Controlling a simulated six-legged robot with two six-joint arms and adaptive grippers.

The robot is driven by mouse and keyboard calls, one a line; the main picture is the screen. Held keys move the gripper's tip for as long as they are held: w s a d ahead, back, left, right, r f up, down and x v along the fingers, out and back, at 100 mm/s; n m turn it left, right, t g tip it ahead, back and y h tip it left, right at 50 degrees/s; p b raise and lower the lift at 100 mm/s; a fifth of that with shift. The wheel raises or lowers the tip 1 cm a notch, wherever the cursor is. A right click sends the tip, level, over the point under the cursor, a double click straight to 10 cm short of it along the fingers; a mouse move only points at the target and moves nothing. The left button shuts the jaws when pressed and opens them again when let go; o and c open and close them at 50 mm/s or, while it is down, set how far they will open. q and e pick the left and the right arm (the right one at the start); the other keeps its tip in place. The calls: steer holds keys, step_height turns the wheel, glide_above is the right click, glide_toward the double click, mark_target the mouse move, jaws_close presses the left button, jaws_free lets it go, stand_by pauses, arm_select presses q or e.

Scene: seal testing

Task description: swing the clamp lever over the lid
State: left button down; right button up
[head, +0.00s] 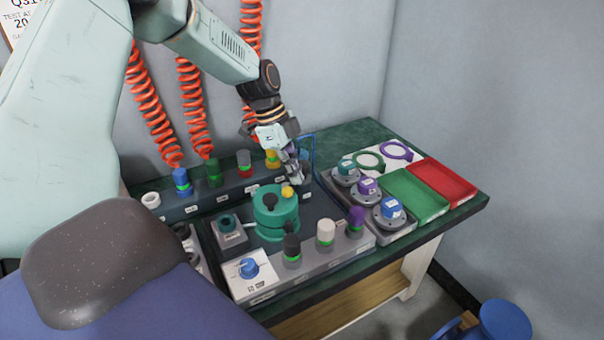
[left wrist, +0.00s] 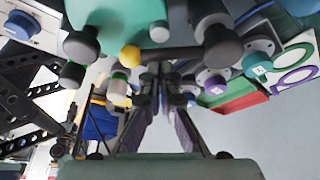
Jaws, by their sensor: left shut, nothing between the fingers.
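A teal green cylindrical test pot (head: 276,222) with a lid stands in the middle of the bench. A dark knob (head: 269,201) rises on its top. A yellow ball (head: 287,192) sits at the pot's back right edge; I take it as part of the clamp lever. In the left wrist view the yellow ball (left wrist: 130,56) is close to a grey bar (left wrist: 185,54) that runs right, behind my fingers. My left gripper (head: 300,178) is shut and empty, pointing down just behind and right of the ball. I cannot tell whether it touches the lever. My right gripper is out of view.
Black, white and purple knobs (head: 326,234) stand in front of the pot. A blue dial (head: 249,267) is at front left. Coloured connectors (head: 213,172) with orange coiled hoses line the back. Capped fixtures (head: 390,211), a green tray (head: 414,195) and a red tray (head: 444,181) lie right.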

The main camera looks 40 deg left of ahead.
arm_select(q)
steer(key=shift+s+a+m+g, duration=0.15)
steer(key=shift+a+m+g, duration=0.2)
steer(key=shift+m, duration=0.35)
steer(key=shift+s+a, duration=0.1)
steer(key=shift+a, duration=0.35)
step_height(320, 180, up, 11)
steer(key=p, duration=0.5)
steer(key=shift+r+p, duration=0.2)
steer(key=shift+p, duration=0.15)
